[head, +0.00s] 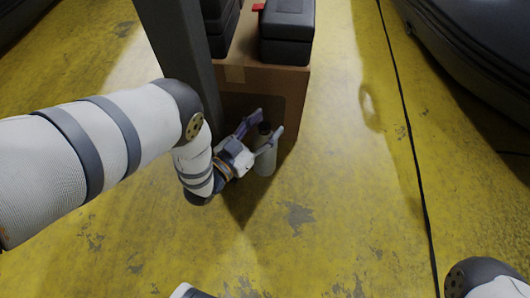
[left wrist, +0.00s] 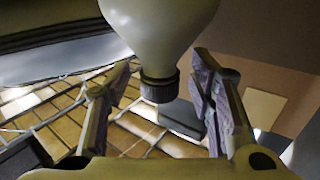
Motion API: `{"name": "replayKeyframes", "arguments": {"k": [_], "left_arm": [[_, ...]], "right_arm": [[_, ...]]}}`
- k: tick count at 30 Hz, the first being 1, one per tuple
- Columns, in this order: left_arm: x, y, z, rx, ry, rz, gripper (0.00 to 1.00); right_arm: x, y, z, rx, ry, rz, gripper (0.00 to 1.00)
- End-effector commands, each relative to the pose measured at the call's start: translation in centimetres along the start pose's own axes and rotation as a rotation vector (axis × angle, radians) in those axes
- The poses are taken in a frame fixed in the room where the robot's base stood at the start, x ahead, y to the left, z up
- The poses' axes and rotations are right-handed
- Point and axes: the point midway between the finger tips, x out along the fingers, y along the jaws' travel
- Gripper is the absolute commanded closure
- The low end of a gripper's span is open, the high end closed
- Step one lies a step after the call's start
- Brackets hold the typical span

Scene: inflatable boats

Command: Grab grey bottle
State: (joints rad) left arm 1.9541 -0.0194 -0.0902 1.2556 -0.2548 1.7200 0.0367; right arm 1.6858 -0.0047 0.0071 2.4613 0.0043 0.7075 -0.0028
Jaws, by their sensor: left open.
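The grey bottle (head: 265,162) is pale grey with a dark cap. It stands upright on the yellow floor, in front of the cardboard box. My left gripper (head: 269,121) is open at the height of the bottle's upper part, with one finger on each side of its neck. In the left wrist view, the bottle (left wrist: 160,28) appears upside down. Its dark ribbed cap lies between the open fingers of the left gripper (left wrist: 162,80), with a gap on both sides. In the head view, the gripper hides part of the bottle's top. My right gripper is out of view.
The cardboard box (head: 285,82) stands just behind the bottle, with black cases (head: 287,32) on top. A grey post (head: 180,50) rises left of it. A dark inflatable boat (head: 478,60) lies at the right. The floor in front is clear.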

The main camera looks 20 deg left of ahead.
Motion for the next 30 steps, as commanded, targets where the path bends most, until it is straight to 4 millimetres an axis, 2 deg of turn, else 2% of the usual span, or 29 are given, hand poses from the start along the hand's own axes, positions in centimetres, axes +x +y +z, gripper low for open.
{"name": "replayKeyframes", "arguments": {"k": [2, 3, 9, 19, 23, 26, 29, 30], "left_arm": [[0.0, 0.0, 0.0, 0.0, 0.0, 0.0, 0.51], [-0.1, 0.0, 0.0, 0.0, 0.0, 0.0, 0.55], [-0.1, 0.0, 0.0, 0.0, -0.001, 0.0, 1.0], [-0.1, 0.0, -0.1, 0.0, 0.0, 0.0, 1.0], [-0.1, 0.0, -1.4, 0.0, 0.0, -0.001, 1.0], [0.0, 0.0, -3.9, 0.002, 0.005, -0.001, 1.0], [0.1, -0.1, -8.3, 0.004, 0.01, -0.001, 1.0], [0.1, -0.1, -10.3, 0.005, 0.012, -0.001, 1.0]], "right_arm": [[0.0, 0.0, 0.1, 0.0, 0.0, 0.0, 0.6], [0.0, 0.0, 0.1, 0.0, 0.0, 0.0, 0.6], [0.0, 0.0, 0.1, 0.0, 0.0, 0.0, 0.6], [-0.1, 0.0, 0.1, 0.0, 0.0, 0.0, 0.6], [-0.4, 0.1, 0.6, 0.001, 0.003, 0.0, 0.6], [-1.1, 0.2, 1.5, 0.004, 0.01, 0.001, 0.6], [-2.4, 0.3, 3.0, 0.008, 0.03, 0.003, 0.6], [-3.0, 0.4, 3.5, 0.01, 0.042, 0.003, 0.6]]}}
